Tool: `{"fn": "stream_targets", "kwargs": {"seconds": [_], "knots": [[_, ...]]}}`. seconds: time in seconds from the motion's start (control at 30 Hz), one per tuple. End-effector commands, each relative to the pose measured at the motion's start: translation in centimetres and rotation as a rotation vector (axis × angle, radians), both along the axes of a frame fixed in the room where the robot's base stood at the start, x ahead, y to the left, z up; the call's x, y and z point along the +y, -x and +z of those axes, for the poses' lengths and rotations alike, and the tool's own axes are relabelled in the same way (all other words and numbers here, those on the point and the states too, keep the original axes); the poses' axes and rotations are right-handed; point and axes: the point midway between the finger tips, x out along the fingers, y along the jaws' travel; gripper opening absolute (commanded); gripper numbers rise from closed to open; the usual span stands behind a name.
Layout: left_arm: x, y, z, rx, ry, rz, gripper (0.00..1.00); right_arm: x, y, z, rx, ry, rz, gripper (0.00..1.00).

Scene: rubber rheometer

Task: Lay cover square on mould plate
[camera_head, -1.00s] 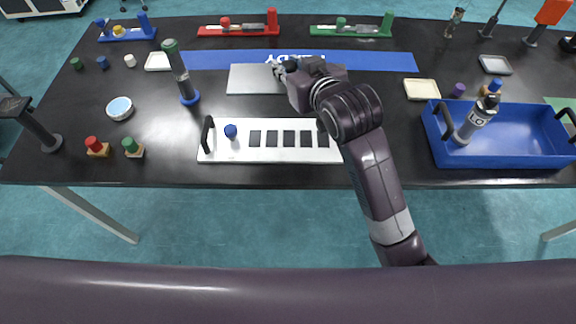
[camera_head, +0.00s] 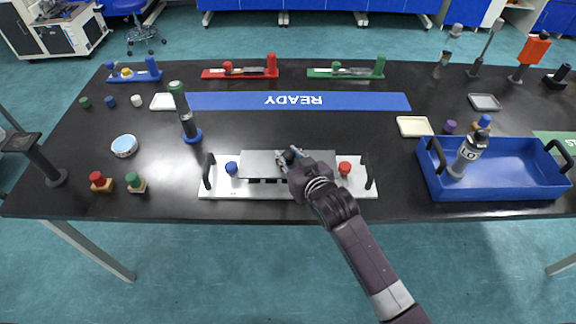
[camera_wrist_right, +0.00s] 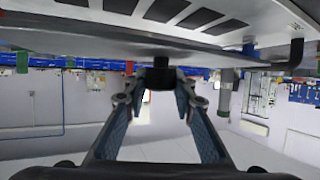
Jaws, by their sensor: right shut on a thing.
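The mould plate (camera_head: 218,190) is a long white plate near the table's front edge, with a black handle at each end, a blue knob (camera_head: 231,168) and a red knob (camera_head: 345,168). The cover (camera_head: 262,160) is a flat grey sheet with a black knob (camera_wrist_right: 162,62). My right gripper (camera_head: 292,158) is shut on that knob. The cover lies over the plate's middle, between the coloured knobs. Dark slots show along its front edge. In the right wrist view the cover (camera_wrist_right: 90,37) appears tilted and apart from the slotted plate. My left gripper is out of view.
A blue READY strip (camera_head: 230,101) lies behind the plate. A blue tray (camera_head: 520,180) with a bottle (camera_head: 466,158) is at right.

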Motion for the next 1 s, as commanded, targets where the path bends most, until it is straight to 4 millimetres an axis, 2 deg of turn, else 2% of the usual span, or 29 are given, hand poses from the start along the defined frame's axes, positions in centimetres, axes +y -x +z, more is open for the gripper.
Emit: {"fn": "stream_targets", "kwargs": {"seconds": [0.33, 0.77, 0.8, 0.9, 1.0], "knots": [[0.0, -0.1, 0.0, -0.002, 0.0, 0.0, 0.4, 0.0, 0.0, -4.2, -0.001, -0.001, 0.0, 0.0], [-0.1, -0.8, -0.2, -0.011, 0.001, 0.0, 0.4, 0.1, 0.0, -4.8, -0.002, -0.002, 0.001, 0.0], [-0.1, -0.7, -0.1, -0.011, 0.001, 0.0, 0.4, 0.0, 0.0, -4.8, 0.0, -0.001, 0.0, 0.28], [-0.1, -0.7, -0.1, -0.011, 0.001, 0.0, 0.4, 0.0, 0.0, -4.8, 0.0, -0.001, 0.0, 0.4], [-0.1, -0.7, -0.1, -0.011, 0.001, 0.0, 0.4, 0.0, 0.0, -4.8, 0.0, -0.001, 0.0, 0.42]]}}
